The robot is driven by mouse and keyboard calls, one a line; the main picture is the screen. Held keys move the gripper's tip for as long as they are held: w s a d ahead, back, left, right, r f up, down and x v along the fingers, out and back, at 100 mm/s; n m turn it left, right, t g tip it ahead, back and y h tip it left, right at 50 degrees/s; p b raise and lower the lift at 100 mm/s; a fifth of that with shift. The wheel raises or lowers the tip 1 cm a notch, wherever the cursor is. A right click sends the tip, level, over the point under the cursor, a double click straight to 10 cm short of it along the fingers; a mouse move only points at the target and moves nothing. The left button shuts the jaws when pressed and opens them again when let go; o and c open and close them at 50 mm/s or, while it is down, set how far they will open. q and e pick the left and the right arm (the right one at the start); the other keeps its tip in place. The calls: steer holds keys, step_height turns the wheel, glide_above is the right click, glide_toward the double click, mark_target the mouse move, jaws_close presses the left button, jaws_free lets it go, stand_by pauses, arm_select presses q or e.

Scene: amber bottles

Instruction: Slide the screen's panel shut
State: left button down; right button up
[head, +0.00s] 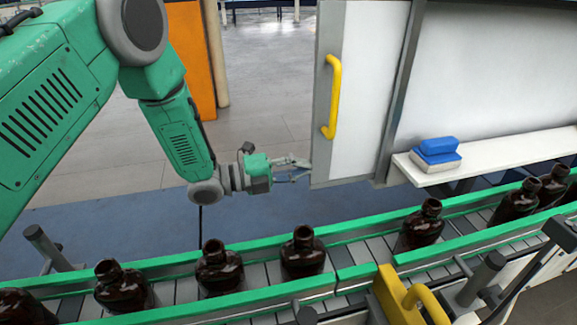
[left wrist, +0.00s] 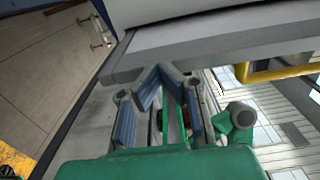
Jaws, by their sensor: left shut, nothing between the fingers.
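The screen's panel (head: 365,75) is white with a grey frame and stands upright at the left end of a larger white board (head: 480,70). A yellow handle (head: 334,97) is fixed near the panel's left edge. My left gripper (head: 305,170) is shut and empty. It is at the panel's lower left corner, below the handle; I cannot tell whether it touches the panel. In the left wrist view the fingers (left wrist: 158,95) are close to a grey edge (left wrist: 215,45) that looks like the panel's bottom frame. My right gripper is not in view.
A conveyor with green rails (head: 180,260) crosses the front and carries several amber bottles (head: 303,255). A white shelf (head: 500,155) with a blue and white block (head: 436,153) juts out at the right. An orange panel (head: 190,60) stands behind my left arm. Floor left of the panel is clear.

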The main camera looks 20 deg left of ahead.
arm_select(q)
steer(key=shift+a+f, duration=0.1)
steer(key=shift+a, duration=0.05)
steer(key=b+x, duration=0.5)
steer(key=x, duration=0.7)
steer(key=shift+b, duration=0.4)
steer(key=shift+s, duration=0.15)
steer(key=shift+w+a, duration=0.2)
steer(key=shift+a, duration=0.05)
steer(key=shift+d, duration=0.1)
